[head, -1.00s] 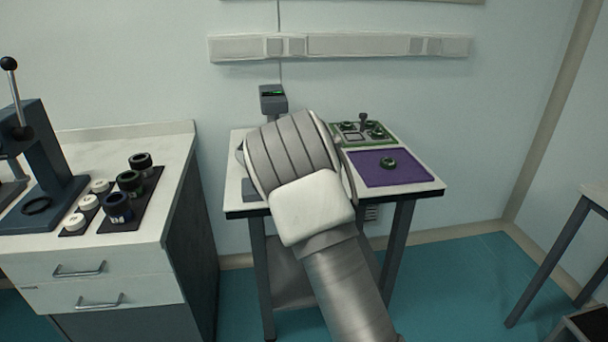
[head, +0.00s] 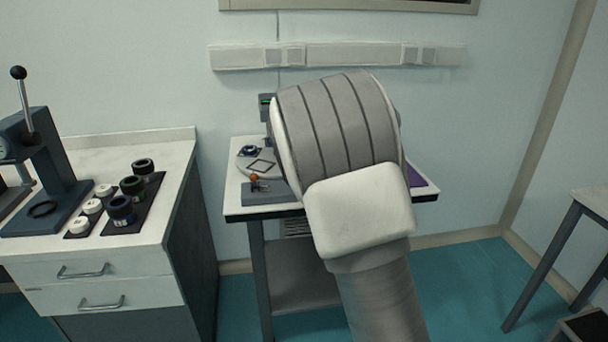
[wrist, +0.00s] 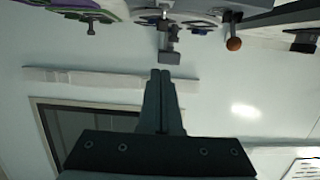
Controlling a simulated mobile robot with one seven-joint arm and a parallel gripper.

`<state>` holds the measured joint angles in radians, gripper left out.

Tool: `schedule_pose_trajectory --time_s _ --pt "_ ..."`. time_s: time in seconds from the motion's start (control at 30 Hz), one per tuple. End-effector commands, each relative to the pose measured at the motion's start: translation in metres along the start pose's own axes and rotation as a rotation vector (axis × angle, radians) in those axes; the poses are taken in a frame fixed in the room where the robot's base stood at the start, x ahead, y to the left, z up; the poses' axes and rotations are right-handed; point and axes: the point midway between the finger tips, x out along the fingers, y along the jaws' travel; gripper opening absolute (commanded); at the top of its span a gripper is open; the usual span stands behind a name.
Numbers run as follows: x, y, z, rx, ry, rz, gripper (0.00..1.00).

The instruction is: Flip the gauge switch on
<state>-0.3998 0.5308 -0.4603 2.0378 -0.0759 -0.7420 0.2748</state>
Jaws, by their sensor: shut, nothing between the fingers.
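The gauge appears to be the small dark box with a green display (head: 265,101) at the back left of the small table, partly hidden behind my arm in the head view. In the wrist view, which is upside down, a grey head on a post (wrist: 169,56) seems to be the same gauge. My gripper (wrist: 160,73) is shut and empty, with its tips close to that head in the picture; I cannot tell whether they touch. The gauge's switch cannot be made out. A lever with an orange knob (head: 254,177) stands at the table's front left and also shows in the wrist view (wrist: 233,44).
The small table (head: 233,207) also bears a round pale plate (head: 247,164) and a purple mat (head: 416,178), mostly behind my arm. A bench at left holds a press (head: 38,165) and several dark and white cylinders. A rail (head: 340,54) runs along the wall.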

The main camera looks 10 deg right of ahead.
Motion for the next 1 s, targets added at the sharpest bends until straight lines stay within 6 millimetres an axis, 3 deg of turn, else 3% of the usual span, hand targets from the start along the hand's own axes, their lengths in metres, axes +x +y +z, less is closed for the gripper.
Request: schedule_pose_trajectory --time_s 0.2,0.67,0.87,1.0 --pt "-0.015 -0.001 -0.005 0.001 0.001 -0.001 0.0" --pt "-0.02 0.002 -0.01 0.007 -0.01 0.004 0.0" --pt "-0.056 0.015 -0.038 0.062 -0.111 0.036 0.0" --pt "-0.099 0.023 -0.057 0.103 -0.224 0.049 0.0"
